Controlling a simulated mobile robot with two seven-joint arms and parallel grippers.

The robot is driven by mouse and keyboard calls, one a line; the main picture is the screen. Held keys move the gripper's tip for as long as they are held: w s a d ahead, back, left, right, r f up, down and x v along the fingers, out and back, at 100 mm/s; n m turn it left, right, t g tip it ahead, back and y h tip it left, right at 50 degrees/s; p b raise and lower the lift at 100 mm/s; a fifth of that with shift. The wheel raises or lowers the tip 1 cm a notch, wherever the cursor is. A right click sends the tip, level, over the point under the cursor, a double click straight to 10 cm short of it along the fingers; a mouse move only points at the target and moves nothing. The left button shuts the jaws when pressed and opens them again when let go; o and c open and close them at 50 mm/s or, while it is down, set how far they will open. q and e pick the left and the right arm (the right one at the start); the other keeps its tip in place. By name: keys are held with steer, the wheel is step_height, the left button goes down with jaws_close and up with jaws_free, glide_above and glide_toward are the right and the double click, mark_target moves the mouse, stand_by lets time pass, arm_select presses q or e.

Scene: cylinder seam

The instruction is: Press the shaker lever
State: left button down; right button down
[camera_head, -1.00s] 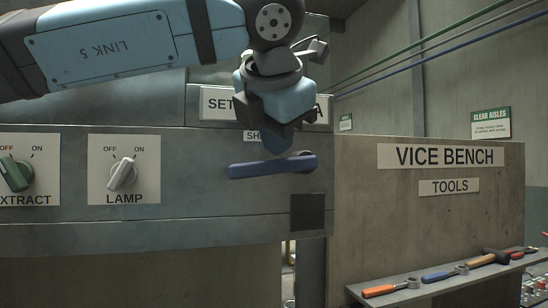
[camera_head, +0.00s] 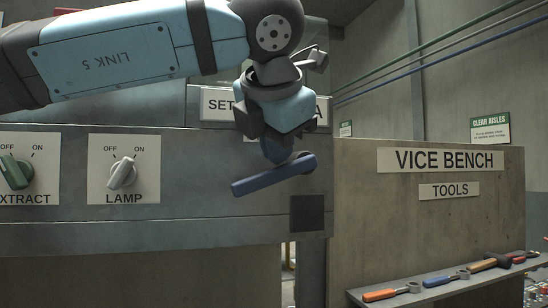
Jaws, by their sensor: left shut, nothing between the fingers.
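The shaker lever (camera_head: 272,176) is a blue bar on the grey panel (camera_head: 180,225). It is tilted, with its left end lower than its right end, where it meets a dark pivot. My left gripper (camera_head: 277,152) is shut and points down just above the lever's right half. Its fingertips look to be at or touching the lever's upper edge, though the exact contact is hard to see. My right gripper is not in view.
On the panel's left are a green EXTRACT knob (camera_head: 15,172) and a pale LAMP knob (camera_head: 122,173). To the right is the VICE BENCH board (camera_head: 440,215), with a shelf (camera_head: 450,286) of hand tools below.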

arm_select(q)
steer(key=shift+f+b, duration=0.9)
steer(key=shift+f, duration=0.15)
stand_by(0.6)
steer(key=shift+a+r+p, duration=0.1)
steer(key=shift+r+p, duration=0.55)
steer(key=shift+r, duration=0.6)
steer(key=shift+w+r+p, duration=0.1)
steer(key=shift+r+p, duration=0.55)
steer(key=shift+r, duration=0.55)
step_height(320, 180, up, 5)
steer(key=p, duration=0.2)
steer(key=shift+p, duration=0.4)
